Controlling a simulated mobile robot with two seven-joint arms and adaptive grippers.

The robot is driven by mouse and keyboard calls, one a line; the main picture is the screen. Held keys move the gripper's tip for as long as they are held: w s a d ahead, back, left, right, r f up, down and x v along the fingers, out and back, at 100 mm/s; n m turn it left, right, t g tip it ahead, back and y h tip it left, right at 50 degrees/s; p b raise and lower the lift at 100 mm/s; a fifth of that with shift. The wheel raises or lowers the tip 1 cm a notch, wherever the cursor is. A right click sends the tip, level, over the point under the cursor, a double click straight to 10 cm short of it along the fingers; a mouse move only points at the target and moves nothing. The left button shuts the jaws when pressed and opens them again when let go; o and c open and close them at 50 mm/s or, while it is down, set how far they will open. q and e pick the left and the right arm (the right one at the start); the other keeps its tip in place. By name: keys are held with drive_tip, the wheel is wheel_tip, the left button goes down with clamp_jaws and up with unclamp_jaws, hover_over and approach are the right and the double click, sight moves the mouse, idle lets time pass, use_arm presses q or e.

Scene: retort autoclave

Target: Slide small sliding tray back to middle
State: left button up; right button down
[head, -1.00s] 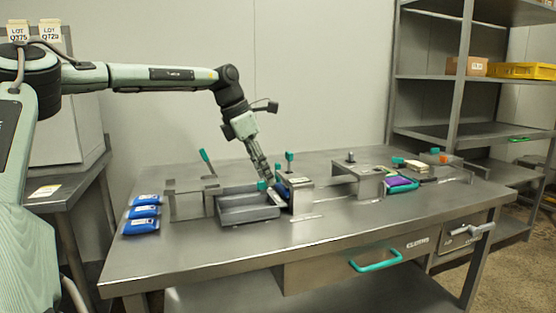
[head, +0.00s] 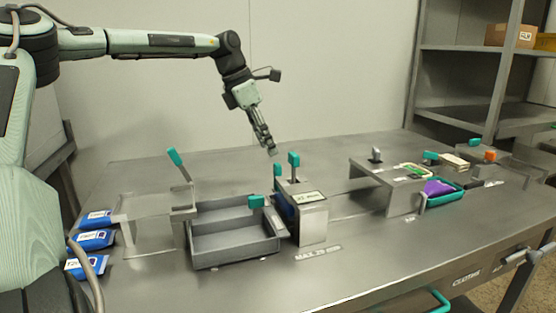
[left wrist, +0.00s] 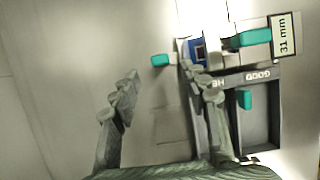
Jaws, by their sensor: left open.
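The small sliding tray (head: 235,256) is a grey open tray with a teal handle (head: 255,201) at its upper right. It sits between a grey stand on the left and a gauge block (head: 312,222) on the right. In the left wrist view the tray (left wrist: 262,128) lies at the right, with its teal handle (left wrist: 245,99). My left gripper (head: 271,151) is open and empty, above and behind the block. In the left wrist view its fingers (left wrist: 160,82) are spread, the right one overlapping the block's edge. My right gripper is not in view.
Blue packets (head: 90,240) lie left of the grey stand (head: 155,204). Teal levers stand behind the tray and block. A raised bridge (head: 388,172) and a teal tray with purple contents (head: 440,192) stand to the right. The table front is clear.

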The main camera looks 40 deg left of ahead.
sight(277, 164)
use_arm(q)
drive_tip(key=x, duration=0.7)
drive_tip(key=shift+w+f, duration=0.1)
drive_tip(key=shift+f, duration=0.2)
clamp_jaws()
